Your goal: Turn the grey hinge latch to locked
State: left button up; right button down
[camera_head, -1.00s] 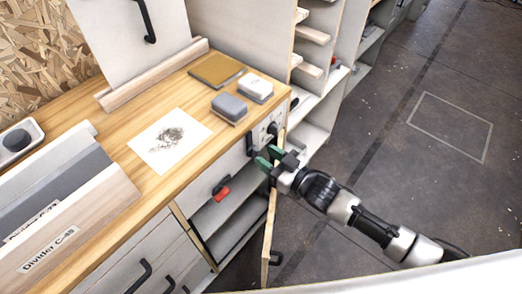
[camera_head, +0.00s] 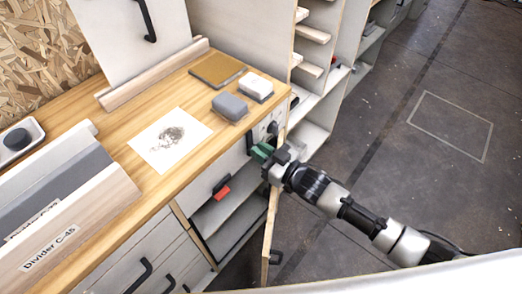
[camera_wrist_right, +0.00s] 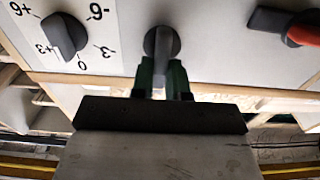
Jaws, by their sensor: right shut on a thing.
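The grey hinge latch (camera_wrist_right: 162,43), a round knob with a raised grip, is on the pale cabinet front in the right wrist view. My right gripper (camera_wrist_right: 163,72) has its green fingers either side of the latch's grip and is shut on it. In the head view my right gripper (camera_head: 260,153) reaches the cabinet front just below the worktop edge, and its fingers hide the latch there. I cannot read whether the latch is at locked. My left gripper is out of view.
A dark numbered dial (camera_wrist_right: 63,36) sits beside the latch. A black and red handle (camera_wrist_right: 290,27) is on its other side. An open door (camera_head: 269,225) stands out below my right gripper. The worktop (camera_head: 100,108) holds a grey box (camera_head: 229,106) near its edge. Floor at right is clear.

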jog(key=shift+w+d+m+p, duration=0.1)
jog(key=shift+m+p, duration=0.2)
jog(key=shift+m, duration=0.4)
jog(key=c, duration=1.1)
grip_release()
jog(key=v, duration=1.1)
jog(key=shift+b, duration=0.4)
jog(key=shift+w+f, duration=0.1)
